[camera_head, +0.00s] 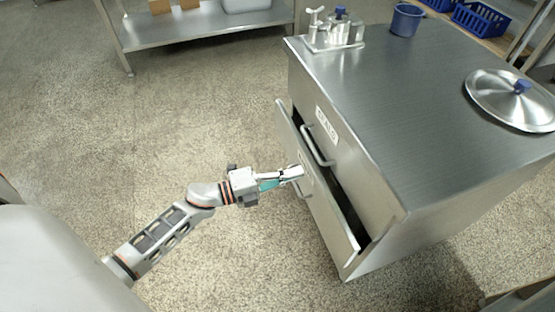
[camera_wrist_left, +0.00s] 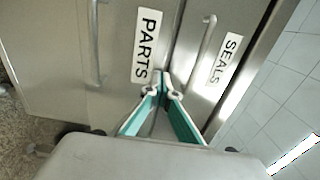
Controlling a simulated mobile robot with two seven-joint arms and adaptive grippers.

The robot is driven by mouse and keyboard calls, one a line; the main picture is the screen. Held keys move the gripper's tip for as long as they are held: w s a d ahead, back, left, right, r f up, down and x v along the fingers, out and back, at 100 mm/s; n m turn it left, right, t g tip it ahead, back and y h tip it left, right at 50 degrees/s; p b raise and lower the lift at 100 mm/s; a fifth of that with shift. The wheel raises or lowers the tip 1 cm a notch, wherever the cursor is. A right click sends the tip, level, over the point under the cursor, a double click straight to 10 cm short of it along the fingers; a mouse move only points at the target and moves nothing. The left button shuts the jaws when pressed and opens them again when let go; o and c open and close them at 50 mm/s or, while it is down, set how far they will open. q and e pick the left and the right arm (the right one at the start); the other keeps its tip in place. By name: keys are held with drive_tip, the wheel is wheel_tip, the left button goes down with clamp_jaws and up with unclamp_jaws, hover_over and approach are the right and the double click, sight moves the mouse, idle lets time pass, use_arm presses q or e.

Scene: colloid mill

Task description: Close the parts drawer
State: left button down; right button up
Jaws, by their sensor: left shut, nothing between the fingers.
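The steel parts drawer (camera_head: 326,225) is the lower drawer of the cabinet and stands partly open, with a dark gap behind the top edge of its front. Its PARTS label (camera_wrist_left: 146,45) and bar handle (camera_wrist_left: 97,40) show in the left wrist view. My left gripper (camera_head: 297,173) is shut and empty at the drawer front, close to the label and handle; it hides part of them in the head view. Its fingertips (camera_wrist_left: 162,88) are near the end of the PARTS label. I cannot tell whether they touch the panel. My right gripper is out of view.
The seals drawer above has a SEALS label (camera_head: 327,125) and a handle (camera_head: 318,146). The cabinet top (camera_head: 420,90) carries a steel valve fitting (camera_head: 335,32), a blue cup (camera_head: 405,20) and a round lid (camera_head: 505,100). The floor (camera_head: 190,120) left of the cabinet is clear.

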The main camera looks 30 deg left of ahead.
sight(311, 169)
use_arm(q)
drive_tip(key=shift+x, duration=0.8)
drive_tip(key=shift+w+d, duration=0.15)
drive_tip(key=shift+w+d+r, duration=0.1)
drive_tip(key=shift+w+d, duration=0.05)
drive_tip(key=shift+w, duration=0.1)
drive_tip(key=x, duration=0.4)
drive_tip(key=shift+w+d, duration=0.1)
drive_tip(key=shift+w, duration=0.05)
